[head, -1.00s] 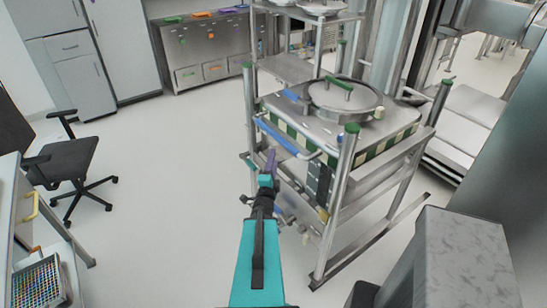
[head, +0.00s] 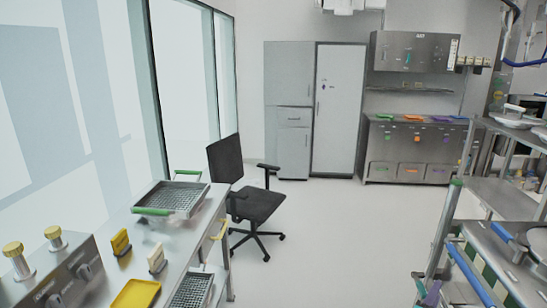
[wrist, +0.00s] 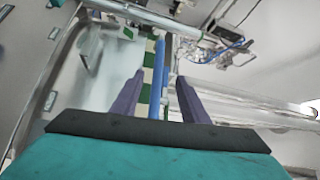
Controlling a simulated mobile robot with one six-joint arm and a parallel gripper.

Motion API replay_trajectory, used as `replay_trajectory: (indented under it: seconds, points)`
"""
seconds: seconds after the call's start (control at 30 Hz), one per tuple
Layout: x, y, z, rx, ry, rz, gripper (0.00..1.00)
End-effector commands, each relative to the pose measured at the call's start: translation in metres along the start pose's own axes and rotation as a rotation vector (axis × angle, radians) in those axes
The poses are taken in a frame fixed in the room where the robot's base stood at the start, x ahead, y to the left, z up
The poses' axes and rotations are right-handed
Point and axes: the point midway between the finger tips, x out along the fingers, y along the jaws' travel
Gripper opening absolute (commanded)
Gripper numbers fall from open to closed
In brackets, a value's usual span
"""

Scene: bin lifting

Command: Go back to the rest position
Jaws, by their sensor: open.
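My gripper shows in the wrist view (wrist: 160,92) as two purple fingers, spread apart with nothing clamped between them. Beyond and between the fingers lies a blue handle bar (wrist: 159,75) beside a green and white checked edge; I cannot tell how far off it is. In the head view only a small purple part of my gripper (head: 432,292) shows at the bottom right, beside the metal rack (head: 447,230). The rest of my arm is out of that view.
The rack with a blue handle (head: 470,272) fills the right side. A steel bench (head: 215,225) with a wire basket (head: 172,197) stands at the left, a black chair (head: 250,200) beyond it. Open floor (head: 340,240) lies between bench and rack, with cabinets (head: 290,110) at the back.

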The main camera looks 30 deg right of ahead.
Motion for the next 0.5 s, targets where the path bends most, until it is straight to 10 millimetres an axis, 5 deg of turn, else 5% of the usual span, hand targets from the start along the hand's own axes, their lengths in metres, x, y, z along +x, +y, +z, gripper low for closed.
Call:
replay_trajectory:
  seconds: [0.5]
  points:
    - [-0.067, 0.018, 0.182, 0.012, -0.286, 0.011, 0.41]
